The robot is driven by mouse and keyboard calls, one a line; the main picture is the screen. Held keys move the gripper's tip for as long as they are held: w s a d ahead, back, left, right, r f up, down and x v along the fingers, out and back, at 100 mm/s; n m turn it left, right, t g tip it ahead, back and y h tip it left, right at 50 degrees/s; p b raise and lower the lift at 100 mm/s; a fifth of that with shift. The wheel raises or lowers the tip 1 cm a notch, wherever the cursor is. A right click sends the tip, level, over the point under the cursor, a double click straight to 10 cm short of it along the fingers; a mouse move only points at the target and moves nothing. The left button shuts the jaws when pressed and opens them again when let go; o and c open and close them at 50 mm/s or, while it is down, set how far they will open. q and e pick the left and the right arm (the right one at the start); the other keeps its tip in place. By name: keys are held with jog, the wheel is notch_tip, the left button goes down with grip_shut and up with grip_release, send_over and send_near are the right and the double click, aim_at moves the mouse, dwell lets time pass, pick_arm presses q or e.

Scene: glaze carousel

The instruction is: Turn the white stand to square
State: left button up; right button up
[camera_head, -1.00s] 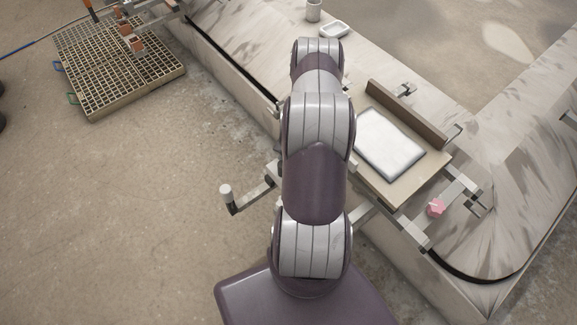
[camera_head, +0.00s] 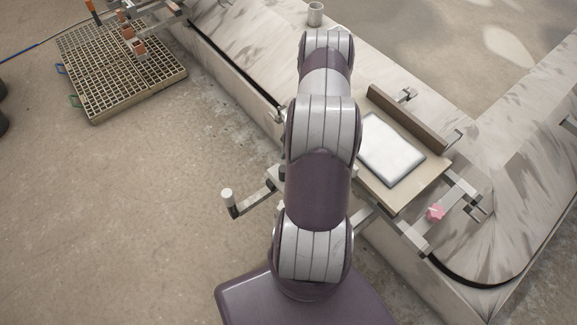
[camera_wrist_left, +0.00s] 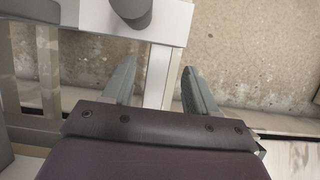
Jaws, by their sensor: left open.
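A white rectangular slab (camera_head: 392,150), the only likely white stand I can make out, lies flat on a beige board (camera_head: 432,176). Its long edge runs roughly parallel to a brown fence (camera_head: 408,118) on that board. My arm covers the area left of the slab in the head view. My left gripper (camera_wrist_left: 160,78) shows in the left wrist view, with its two fingers apart. A pale bar (camera_wrist_left: 158,72) runs between and beyond the fingers; I cannot tell whether they touch it. My right gripper is not in view.
A grey round post (camera_wrist_left: 131,8) stands ahead of the fingers. A pink knob (camera_head: 436,213) sits on the frame beside the board. A cup (camera_head: 315,14) stands at the back. A floor grate (camera_head: 118,72) lies at left. A crank handle (camera_head: 228,198) sticks out left of my arm.

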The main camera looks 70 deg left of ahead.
pick_arm(q)
jog(key=v, duration=0.7)
jog(key=shift+r+p, duration=0.35)
jog(key=shift+p, duration=0.1)
jog(key=shift+w, duration=0.1)
